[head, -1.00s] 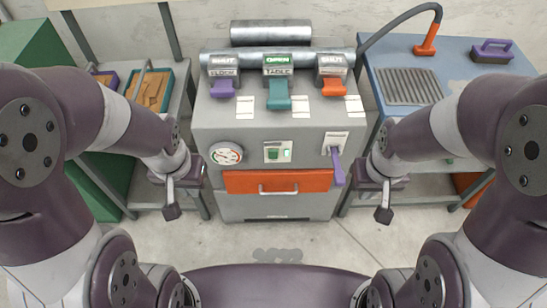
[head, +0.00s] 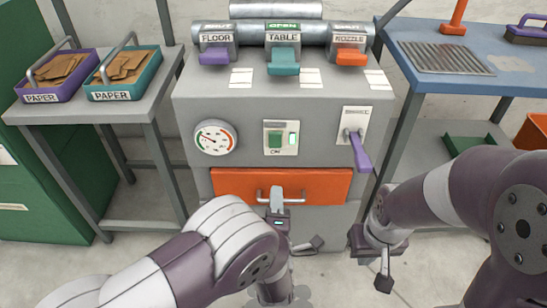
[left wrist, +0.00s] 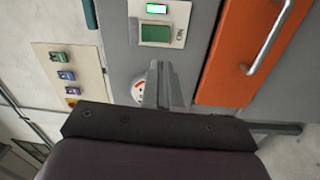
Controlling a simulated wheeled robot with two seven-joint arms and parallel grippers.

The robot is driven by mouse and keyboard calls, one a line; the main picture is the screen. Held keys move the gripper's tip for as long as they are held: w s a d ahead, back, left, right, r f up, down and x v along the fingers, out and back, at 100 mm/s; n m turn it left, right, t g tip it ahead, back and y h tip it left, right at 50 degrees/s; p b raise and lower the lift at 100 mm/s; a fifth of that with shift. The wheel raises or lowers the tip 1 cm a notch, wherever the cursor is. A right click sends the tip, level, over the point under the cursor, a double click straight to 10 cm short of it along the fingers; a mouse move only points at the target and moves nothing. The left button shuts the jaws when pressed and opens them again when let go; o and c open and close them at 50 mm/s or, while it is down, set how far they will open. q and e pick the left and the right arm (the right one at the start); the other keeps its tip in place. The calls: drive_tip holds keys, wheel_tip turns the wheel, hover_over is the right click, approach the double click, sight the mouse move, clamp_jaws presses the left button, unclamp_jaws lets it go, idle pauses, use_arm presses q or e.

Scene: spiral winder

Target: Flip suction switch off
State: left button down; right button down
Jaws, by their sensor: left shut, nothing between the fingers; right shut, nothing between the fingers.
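The suction switch (head: 274,138) is a green rocker on a pale plate labelled ON, in the middle of the grey machine's front. In the left wrist view the green switch (left wrist: 155,34) is upper middle, with a lit green indicator (left wrist: 157,8) beside it. My left gripper (head: 277,190) is shut and empty, pointing up at the machine just below the switch, in front of the orange drawer. Its fingertips (left wrist: 158,66) show in the left wrist view, apart from the switch in the picture. My right gripper (head: 384,284) is shut and empty, low at the right.
A round gauge (head: 214,137) is left of the switch, and a purple lever (head: 359,150) is to its right. The orange drawer (head: 330,185) with its handle lies below. Purple, teal and orange gate levers line the top. Tables stand on both sides.

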sight(275, 138)
use_arm(q)
drive_tip(key=shift+a+r+n+t, duration=0.15)
drive_tip(key=shift+r+n+t, duration=0.25)
drive_tip(key=shift+r+n, duration=0.3)
drive_tip(key=w+b, duration=0.1)
drive_tip(key=w, duration=0.3)
drive_tip(key=w+r+b, duration=0.1)
drive_tip(key=w, duration=0.4)
drive_tip(key=w+b, duration=0.1)
drive_tip(key=w, duration=0.3)
drive_tip(key=shift+w+r+b, duration=0.15)
drive_tip(key=shift+r+b, duration=0.05)
drive_tip(key=shift+b, duration=0.15)
drive_tip(key=shift+w+r, duration=0.15)
drive_tip(key=shift+w, duration=0.15)
